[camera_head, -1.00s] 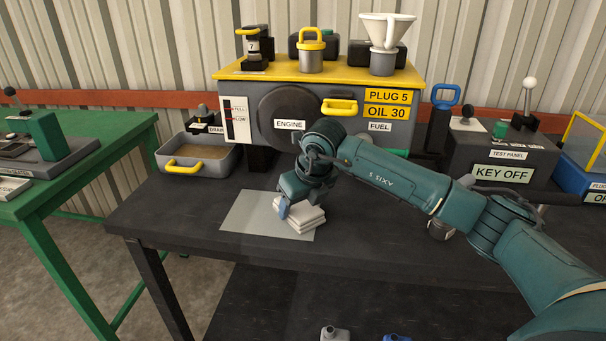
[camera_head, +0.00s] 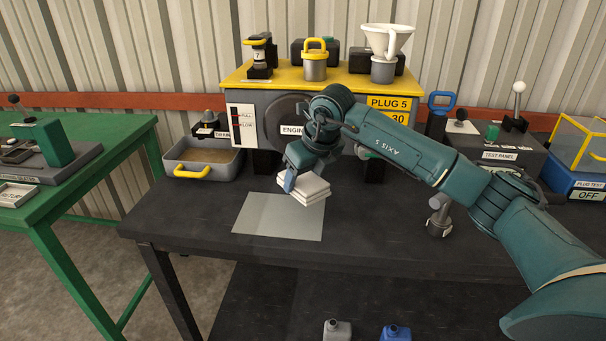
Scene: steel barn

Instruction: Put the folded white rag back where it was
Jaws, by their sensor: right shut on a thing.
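The folded white rag (camera_head: 308,190) is a small layered stack, held a little above the black bench. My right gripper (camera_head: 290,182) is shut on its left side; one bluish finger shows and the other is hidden. Below and in front of the rag lies a flat grey mat (camera_head: 280,218), bare on the bench top. My left gripper is not in view.
The engine unit (camera_head: 255,120) with its yellow top stands behind my right arm. A grey drain pan (camera_head: 203,160) is left of it. The test panel (camera_head: 498,158) and blue plug tester (camera_head: 578,180) stand at right. The bench's front left is clear.

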